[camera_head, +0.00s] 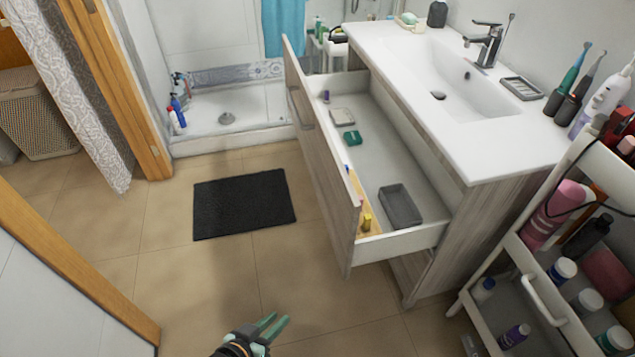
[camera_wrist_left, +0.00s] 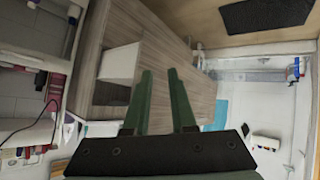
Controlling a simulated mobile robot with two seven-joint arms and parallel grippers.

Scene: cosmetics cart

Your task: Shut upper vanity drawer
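The upper vanity drawer (camera_head: 325,160) is pulled far out below the white sink top. Its wood-grain front faces the open floor and has a long handle (camera_head: 300,110). A grey tray (camera_head: 400,205), a green box (camera_head: 352,138) and other small items lie inside it. My left gripper (camera_head: 277,322) is low in the head view, in front of the drawer and apart from it. In the left wrist view its two green fingers (camera_wrist_left: 160,72) are spread with nothing between them, and the wood-grain vanity (camera_wrist_left: 150,40) lies beyond them. My right gripper is not in view.
A cosmetics cart (camera_head: 510,250) with bottles stands at the right, close to the vanity. A black mat (camera_head: 244,203) lies on the tiled floor left of the drawer. A door frame (camera_head: 70,260) is at the lower left. The floor between is clear.

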